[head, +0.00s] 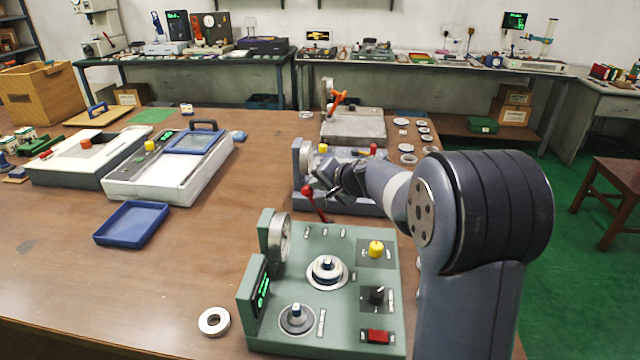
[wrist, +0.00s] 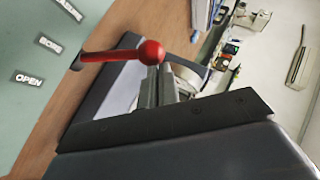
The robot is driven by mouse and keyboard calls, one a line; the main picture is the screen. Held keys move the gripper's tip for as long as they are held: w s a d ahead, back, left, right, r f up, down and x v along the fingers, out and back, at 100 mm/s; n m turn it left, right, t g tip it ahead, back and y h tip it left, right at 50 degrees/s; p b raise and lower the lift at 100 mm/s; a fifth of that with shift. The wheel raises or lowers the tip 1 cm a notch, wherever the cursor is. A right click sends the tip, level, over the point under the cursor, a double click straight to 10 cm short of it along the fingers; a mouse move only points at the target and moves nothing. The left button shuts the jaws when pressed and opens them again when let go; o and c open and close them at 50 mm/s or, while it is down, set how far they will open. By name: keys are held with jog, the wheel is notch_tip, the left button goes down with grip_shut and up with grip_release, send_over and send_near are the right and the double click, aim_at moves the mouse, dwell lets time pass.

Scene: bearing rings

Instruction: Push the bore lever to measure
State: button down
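The green measuring fixture (head: 340,245) stands at the front of the table with a dial, a lit display, two spindles, knobs and a red button. Its bore lever (head: 316,205) is a red rod with a ball end, at the fixture's far edge. It also shows in the wrist view (wrist: 110,54), beside panel labels reading "BORE" and "OPEN". My gripper (head: 318,194) is just right of the ball in the head view. In the wrist view the fingertips (wrist: 160,75) are close together, right at the red ball; whether they touch it, I cannot tell. Nothing shows between them.
A loose metal ring (head: 214,321) lies left of the fixture. A grey fixture (head: 345,205) with another dial stands just behind, close to my gripper. An empty blue tray (head: 131,224) and a white device (head: 165,180) are at left. Several rings lie at the back right.

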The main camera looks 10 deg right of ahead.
jog(key=shift+s+a, duration=0.1)
jog(key=shift+a, duration=0.05)
jog(key=v, duration=1)
jog(key=shift+s+d+r+b, duration=0.2)
jog(key=shift+d+b, duration=0.1)
jog(key=shift+d, duration=0.05)
